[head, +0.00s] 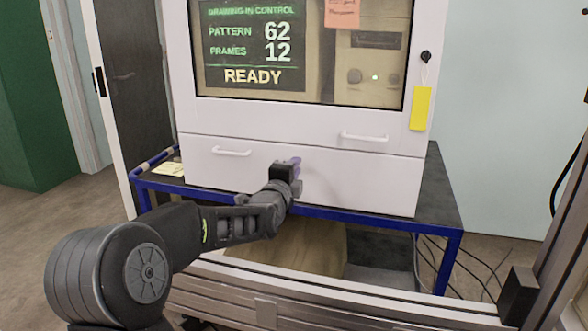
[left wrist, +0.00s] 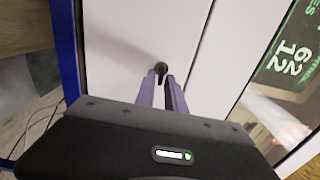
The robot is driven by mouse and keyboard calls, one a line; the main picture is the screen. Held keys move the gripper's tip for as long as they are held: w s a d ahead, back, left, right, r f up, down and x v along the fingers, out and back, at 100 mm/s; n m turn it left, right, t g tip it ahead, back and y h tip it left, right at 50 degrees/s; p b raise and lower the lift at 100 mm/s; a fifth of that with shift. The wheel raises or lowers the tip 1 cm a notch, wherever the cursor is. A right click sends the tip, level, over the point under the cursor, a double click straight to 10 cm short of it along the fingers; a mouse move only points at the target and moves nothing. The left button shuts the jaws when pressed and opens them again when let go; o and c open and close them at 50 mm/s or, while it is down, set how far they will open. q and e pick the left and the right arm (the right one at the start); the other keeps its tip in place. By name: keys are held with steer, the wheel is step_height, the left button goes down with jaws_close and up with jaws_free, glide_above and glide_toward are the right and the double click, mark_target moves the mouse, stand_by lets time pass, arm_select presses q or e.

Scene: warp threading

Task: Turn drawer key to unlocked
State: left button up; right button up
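The small black drawer key (left wrist: 161,68) sticks out of the white drawer front (left wrist: 120,50) in the left wrist view. The purple fingers of my left gripper (left wrist: 162,88) lie on either side of the key, close together, and look closed on its grip. In the head view my left gripper (head: 291,164) is at the middle of the lower drawer front (head: 340,185) and hides the key. The drawer is closed. My right gripper does not show.
The white cabinet has a screen reading READY (head: 253,76), two drawer handles (head: 232,152), and a black knob (head: 425,57) with a yellow tag (head: 420,108). It stands on a blue-edged table (head: 440,205). Cables lie below on the right.

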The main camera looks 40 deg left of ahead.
arm_select(q)
steer(key=shift+o, duration=1.1)
steer(key=shift+s, duration=0.1)
steer(key=v, duration=0.7)
steer(key=shift+s+p, duration=0.3)
steer(key=shift+p, duration=0.15)
steer(key=shift+d, duration=0.1)
